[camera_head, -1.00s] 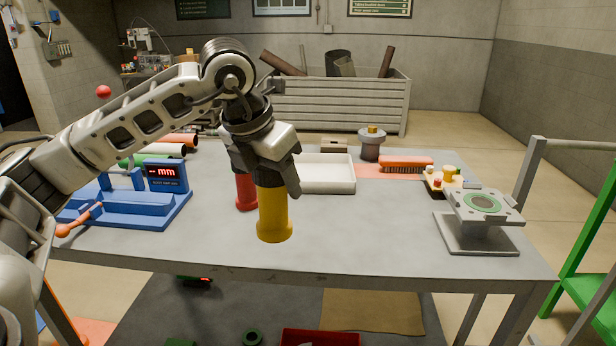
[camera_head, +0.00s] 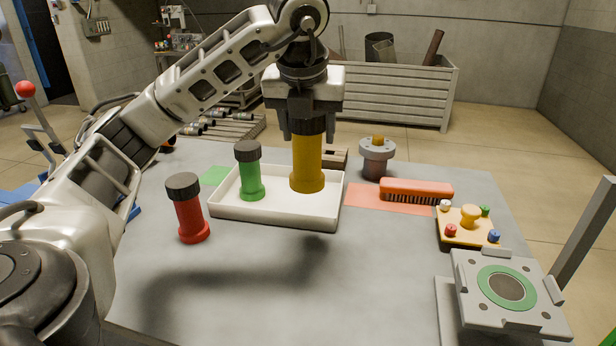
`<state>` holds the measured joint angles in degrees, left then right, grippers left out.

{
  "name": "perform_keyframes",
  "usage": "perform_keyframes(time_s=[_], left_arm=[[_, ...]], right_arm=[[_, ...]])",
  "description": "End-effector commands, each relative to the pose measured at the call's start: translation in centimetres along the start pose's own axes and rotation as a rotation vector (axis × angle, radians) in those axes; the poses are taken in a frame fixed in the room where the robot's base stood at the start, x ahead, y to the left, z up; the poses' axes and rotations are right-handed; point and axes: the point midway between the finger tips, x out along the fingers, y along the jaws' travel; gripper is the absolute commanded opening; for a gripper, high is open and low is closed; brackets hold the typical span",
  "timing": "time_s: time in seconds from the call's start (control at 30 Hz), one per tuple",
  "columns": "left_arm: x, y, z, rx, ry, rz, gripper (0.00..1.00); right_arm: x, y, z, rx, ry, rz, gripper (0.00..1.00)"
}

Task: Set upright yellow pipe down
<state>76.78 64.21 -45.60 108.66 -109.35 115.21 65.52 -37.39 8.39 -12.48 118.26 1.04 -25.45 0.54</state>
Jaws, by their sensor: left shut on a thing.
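The yellow pipe (camera_head: 307,160) is upright, with a flared base and its top inside my left gripper (camera_head: 306,126). The gripper is shut on it from above. The pipe's base shows within the right half of the white tray (camera_head: 272,217); I cannot tell whether it touches the tray floor. A green pipe (camera_head: 249,172) with a dark cap stands upright in the tray's left half, apart from the yellow one. A red pipe (camera_head: 188,210) with a dark cap stands upright on the table, left of the tray. My right gripper is not in view.
Behind and right of the tray stand a grey flanged part (camera_head: 376,158) and an orange brush (camera_head: 416,191) on a red mat. A board with coloured knobs (camera_head: 467,228) and a grey fixture with a green ring (camera_head: 507,287) are at right. The table's front middle is clear.

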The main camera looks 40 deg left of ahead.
Motion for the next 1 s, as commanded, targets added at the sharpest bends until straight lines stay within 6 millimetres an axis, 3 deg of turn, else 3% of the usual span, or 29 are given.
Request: perform_keyframes(time_s=[0.13,0.33,0.53,0.83,1.0], left_arm=[[3.2,0.2,2.1,-0.005,0.008,-0.002,0.19],[6.3,0.7,6.1,-0.004,0.006,0.002,0.19],[10.8,0.9,7.3,0.0,0.003,0.001,0.19],[13.8,1.1,8.1,0.0,0.003,0.001,0.19],[16.1,1.1,7.2,0.003,0.002,0.001,0.19]], right_arm=[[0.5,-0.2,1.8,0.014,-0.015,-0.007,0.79],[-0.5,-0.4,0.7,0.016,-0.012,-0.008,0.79],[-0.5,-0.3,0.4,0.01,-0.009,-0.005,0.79],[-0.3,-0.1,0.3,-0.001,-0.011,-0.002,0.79],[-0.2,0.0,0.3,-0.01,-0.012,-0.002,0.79]])
